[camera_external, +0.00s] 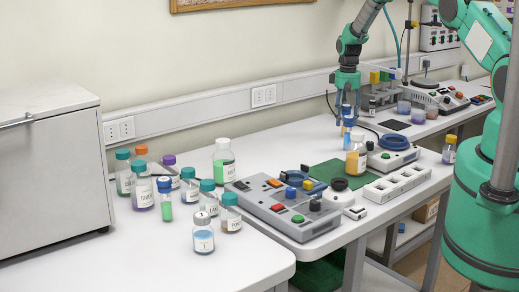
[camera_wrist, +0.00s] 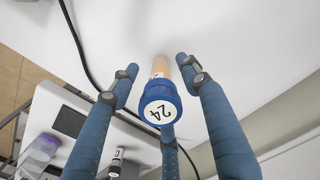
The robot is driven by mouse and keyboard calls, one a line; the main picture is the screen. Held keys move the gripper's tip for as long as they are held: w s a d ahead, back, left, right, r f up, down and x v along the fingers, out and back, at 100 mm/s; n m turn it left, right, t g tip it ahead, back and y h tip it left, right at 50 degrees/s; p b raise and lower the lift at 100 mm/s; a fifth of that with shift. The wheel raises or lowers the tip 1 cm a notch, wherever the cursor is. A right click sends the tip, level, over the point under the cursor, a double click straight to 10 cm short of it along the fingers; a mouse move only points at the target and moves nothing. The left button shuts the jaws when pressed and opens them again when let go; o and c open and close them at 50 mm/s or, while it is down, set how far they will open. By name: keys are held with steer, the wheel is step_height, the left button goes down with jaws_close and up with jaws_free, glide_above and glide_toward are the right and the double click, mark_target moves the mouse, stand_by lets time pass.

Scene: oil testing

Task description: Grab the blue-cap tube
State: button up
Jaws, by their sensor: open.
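The blue-cap tube (camera_wrist: 160,104) shows in the wrist view with its cap end, marked "24", toward the camera and a tan body behind it. In the external view the tube (camera_external: 347,132) stands behind a bottle of amber liquid and is partly hidden by it and by my fingers. My gripper (camera_external: 347,112) is above the table, pointing down at the tube. In the wrist view my gripper (camera_wrist: 158,78) has its blue fingers spread around the tube, with gaps at left and right. Contact with the lower finger cannot be told.
The amber bottle (camera_external: 356,158) stands close in front of the tube. A round-topped device (camera_external: 393,153) is to its right and a green mat (camera_external: 336,174) is in front. A grey control box (camera_external: 285,208) and several capped bottles stand at left. A black cable (camera_wrist: 75,40) runs near the tube.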

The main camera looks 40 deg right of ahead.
steer(key=shift+f, duration=1.5)
jaws_close()
